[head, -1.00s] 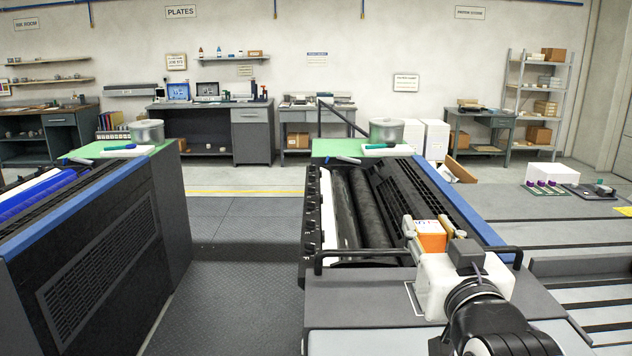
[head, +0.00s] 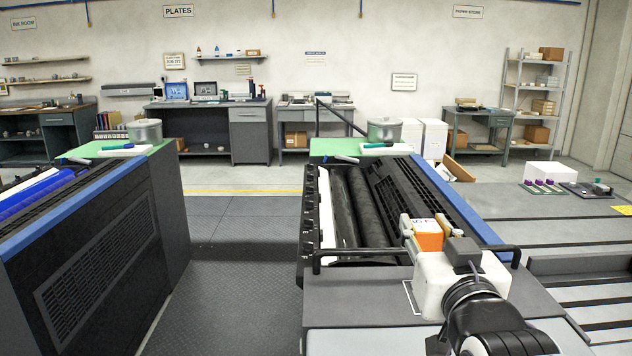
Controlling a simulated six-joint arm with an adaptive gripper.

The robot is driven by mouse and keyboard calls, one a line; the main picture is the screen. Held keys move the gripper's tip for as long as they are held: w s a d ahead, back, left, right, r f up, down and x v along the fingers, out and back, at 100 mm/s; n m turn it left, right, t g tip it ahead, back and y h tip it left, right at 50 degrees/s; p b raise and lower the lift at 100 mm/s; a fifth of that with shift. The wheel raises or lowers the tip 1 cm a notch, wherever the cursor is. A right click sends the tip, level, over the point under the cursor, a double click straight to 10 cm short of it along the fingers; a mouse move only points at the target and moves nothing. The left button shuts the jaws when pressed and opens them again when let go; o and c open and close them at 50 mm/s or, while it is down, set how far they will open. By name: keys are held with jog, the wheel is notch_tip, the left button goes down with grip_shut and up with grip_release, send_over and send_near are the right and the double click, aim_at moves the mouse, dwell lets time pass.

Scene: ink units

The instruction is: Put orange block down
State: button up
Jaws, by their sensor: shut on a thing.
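The orange block (head: 428,241) has a white label on its top. It sits between the two fingers of my gripper (head: 426,229), which is shut on it. My gripper reaches in from the lower right, over the near end of the press unit (head: 340,283). The white gripper body hides the block's near lower part, so I cannot tell whether its underside touches the surface. A white-outlined mark (head: 409,297) shows on the grey cover just left of the gripper body, partly hidden by it.
Dark rollers (head: 362,210) lie open beyond the gripper. A black rail (head: 345,252) runs across the near end of the unit. A metal tin (head: 384,130) and a white pad stand on the green mat behind. The grey cover's left part is clear.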

jog(key=shift+w+a+f, duration=0.4)
jog(key=shift+w+f, duration=1.25)
jog(key=shift+f, duration=2.1)
jog(key=shift+w+a+f, duration=0.4)
jog(key=shift+w+f, duration=1.3)
jog(key=shift+f, duration=2.1)
jog(key=shift+w+a+f, duration=0.4)
jog(key=shift+w+f, duration=1.25)
jog(key=shift+f, duration=2.1)
jog(key=shift+w+f, duration=0.25)
jog(key=shift+w+d+r, duration=0.1)
jog(key=shift+w+r, duration=0.05)
jog(key=shift+r, duration=0.2)
jog(key=shift+d+r, duration=0.1)
jog(key=shift+r, duration=1.4)
jog(key=shift+f, duration=0.2)
jog(key=shift+f, duration=3.2)
jog(key=shift+f, duration=0.6)
